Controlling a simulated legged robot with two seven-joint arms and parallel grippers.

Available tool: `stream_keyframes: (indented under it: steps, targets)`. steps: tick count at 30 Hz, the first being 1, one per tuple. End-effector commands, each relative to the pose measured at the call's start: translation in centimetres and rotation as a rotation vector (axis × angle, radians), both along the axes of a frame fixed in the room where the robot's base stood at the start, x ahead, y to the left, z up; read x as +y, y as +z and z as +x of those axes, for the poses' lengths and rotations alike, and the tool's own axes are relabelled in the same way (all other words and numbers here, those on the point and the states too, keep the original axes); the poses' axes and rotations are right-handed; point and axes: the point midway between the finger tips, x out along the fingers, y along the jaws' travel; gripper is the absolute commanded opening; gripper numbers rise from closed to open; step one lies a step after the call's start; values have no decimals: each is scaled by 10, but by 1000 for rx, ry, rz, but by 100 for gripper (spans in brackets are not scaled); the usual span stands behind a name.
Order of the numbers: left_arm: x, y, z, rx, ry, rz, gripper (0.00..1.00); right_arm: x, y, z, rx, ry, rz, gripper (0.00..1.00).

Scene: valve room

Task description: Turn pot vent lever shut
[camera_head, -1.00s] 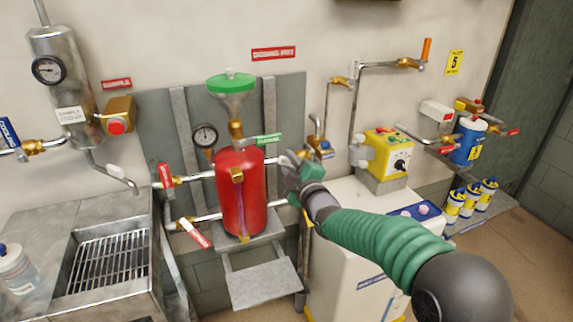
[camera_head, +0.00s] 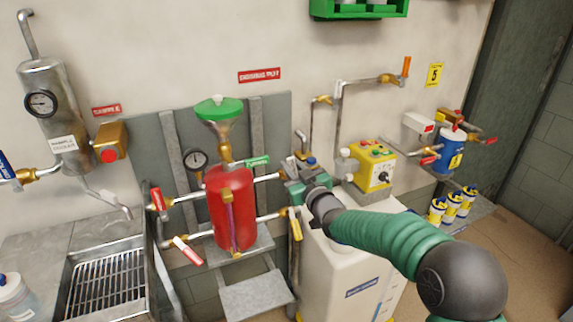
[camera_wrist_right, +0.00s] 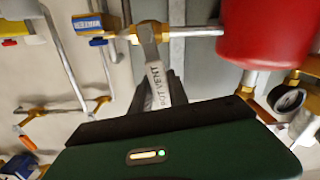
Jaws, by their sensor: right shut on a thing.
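The red pot (camera_head: 231,208) stands upright on a wall bracket, with a green-lidded funnel on top; it also shows in the right wrist view (camera_wrist_right: 262,30). The light grey lever marked POT VENT (camera_wrist_right: 157,82) sits on a brass valve (camera_wrist_right: 134,36) on the pipe from the pot's side. In the right wrist view, my right gripper (camera_wrist_right: 165,92) is shut on this lever. In the head view, my right gripper (camera_head: 290,180) is just right of the pot and hides most of the lever. My left gripper is out of view.
A white tank (camera_head: 345,262) stands beneath my forearm, with a yellow control box (camera_head: 373,166) behind. A blue canister (camera_head: 450,150) is further right, and a sink grate (camera_head: 105,285) lies at left.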

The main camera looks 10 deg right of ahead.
Motion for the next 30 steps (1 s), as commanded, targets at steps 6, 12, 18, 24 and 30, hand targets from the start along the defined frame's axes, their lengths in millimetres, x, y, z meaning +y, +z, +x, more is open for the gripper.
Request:
stream_keyframes:
  steps: [6,12,18,24,30]
  targets:
    - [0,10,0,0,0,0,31,-8,-5,1,45,-1,112,0]
    - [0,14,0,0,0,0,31,-11,-6,2,61,-2,165,0]
    - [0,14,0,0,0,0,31,-12,-7,2,66,-1,183,0]
    - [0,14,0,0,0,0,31,-12,-8,2,67,-1,184,0]
    - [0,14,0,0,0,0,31,-12,-7,2,66,-2,183,31]
